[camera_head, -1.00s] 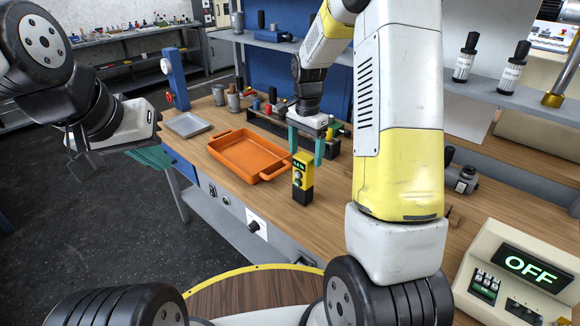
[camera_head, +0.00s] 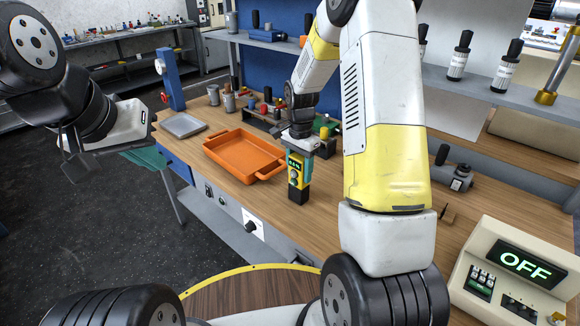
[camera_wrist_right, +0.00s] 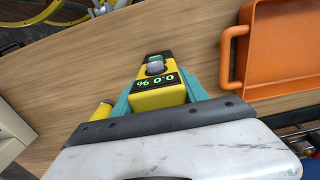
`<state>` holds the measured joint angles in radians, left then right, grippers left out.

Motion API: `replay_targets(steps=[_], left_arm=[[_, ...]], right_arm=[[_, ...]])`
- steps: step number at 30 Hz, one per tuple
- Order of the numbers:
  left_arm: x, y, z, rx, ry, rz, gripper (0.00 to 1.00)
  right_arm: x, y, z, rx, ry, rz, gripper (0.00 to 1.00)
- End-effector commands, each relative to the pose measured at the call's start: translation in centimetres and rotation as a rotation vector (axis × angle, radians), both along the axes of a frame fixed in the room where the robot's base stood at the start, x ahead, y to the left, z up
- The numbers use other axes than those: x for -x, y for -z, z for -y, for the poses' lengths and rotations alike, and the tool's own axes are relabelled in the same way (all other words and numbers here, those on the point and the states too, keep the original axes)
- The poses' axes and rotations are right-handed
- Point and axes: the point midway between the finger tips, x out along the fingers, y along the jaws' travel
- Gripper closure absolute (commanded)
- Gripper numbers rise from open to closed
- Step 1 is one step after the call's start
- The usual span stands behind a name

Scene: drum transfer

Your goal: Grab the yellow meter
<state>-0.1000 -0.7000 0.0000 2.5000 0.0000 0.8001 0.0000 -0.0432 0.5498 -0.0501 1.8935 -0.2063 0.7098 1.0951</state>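The yellow meter (camera_head: 293,179), with a black lower part and a lit green display, stands upright on the wooden workbench. My right gripper (camera_head: 299,170) is above it, pointing down. Its teal fingers lie along two opposite sides of the meter's upper part and look closed against it.
An orange tray (camera_head: 232,168) lies left of the meter, with a grey tray (camera_head: 183,132) beyond it. Small tools and a rack stand behind the gripper. A console reading OFF (camera_head: 525,265) is at the right front. Bare bench top lies right of the meter.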

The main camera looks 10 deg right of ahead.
Motion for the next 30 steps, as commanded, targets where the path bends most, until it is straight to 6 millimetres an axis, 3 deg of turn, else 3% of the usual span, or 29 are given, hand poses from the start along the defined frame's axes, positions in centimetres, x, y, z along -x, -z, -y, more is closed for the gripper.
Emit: replay_targets(steps=[1, 5, 17, 26, 30], left_arm=[[0.0, 0.0, 0.0, 0.000, 0.000, 0.000, 1.00], [0.0, 0.0, 0.0, 0.000, 0.000, 0.000, 1.00], [0.0, 0.0, 0.0, 0.000, 0.000, 0.000, 1.00], [0.0, 0.0, 0.0, 0.000, 0.000, 0.000, 1.00], [0.0, 0.0, 0.0, 0.000, 0.000, 0.000, 1.00]], right_arm=[[0.0, 0.0, 0.0, -0.001, 0.000, 0.001, 0.75], [0.0, 0.0, 0.0, -0.001, 0.000, 0.001, 1.00], [-0.1, -0.5, 0.0, 0.000, 0.000, 0.004, 1.00], [-0.1, -4.0, -0.1, 0.000, 0.000, 0.005, 1.00], [3.2, -4.0, -0.4, 0.000, -0.002, 0.000, 1.00]])
